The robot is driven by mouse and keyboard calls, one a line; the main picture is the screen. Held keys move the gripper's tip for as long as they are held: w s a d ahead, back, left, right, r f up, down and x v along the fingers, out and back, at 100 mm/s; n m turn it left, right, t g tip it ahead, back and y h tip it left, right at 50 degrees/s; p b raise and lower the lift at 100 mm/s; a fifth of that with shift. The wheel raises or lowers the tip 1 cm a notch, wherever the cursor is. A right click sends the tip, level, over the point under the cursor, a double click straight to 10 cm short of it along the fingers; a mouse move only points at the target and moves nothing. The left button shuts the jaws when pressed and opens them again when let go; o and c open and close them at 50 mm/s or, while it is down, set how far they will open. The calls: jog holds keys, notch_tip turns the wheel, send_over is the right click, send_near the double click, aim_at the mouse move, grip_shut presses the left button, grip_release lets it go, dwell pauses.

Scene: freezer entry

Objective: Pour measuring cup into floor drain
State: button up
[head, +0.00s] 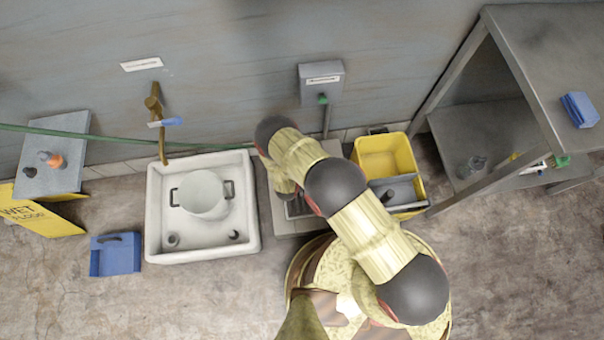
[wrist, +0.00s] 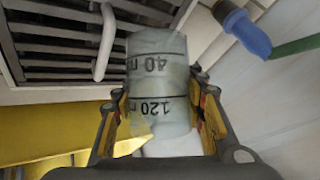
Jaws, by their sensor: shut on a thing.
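My gripper (wrist: 160,92) is shut on the measuring cup (wrist: 158,60), a translucent grey cup with dark volume marks that read upside down in the wrist view. A finger lies along each side of it. The floor drain's dark slatted grate (wrist: 70,40) shows behind and to the left of the cup there. In the head view the drain's grate (head: 297,207) is partly covered by my arm, which hides my gripper and the cup. I cannot tell the cup's exact tilt, its contents or its height above the grate.
A white basin (head: 255,222) with a white pot (head: 203,194) stands left of the drain. A yellow bucket (head: 385,153) is close on the right, near a steel table (head: 545,60). A blue dustpan (head: 115,255) and yellow wet-floor sign (head: 30,215) are at left.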

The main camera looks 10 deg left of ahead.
jog(key=shift+w+d+r+n+t+h+b, duration=0.1)
jog(key=shift+d+r+n+t+h+b, duration=0.25)
jog(key=shift+h, duration=0.6)
jog(key=shift+w+d+r+n+t+h+b, duration=0.1)
jog(key=shift+d+r+n+t+h+b, duration=0.3)
jog(key=shift+h, duration=0.5)
jog(key=shift+w+d+r+n+t+h+b, duration=0.15)
jog(key=shift+d+n+t+h+b, duration=0.25)
jog(key=shift+h, duration=0.55)
jog(key=shift+r, duration=0.1)
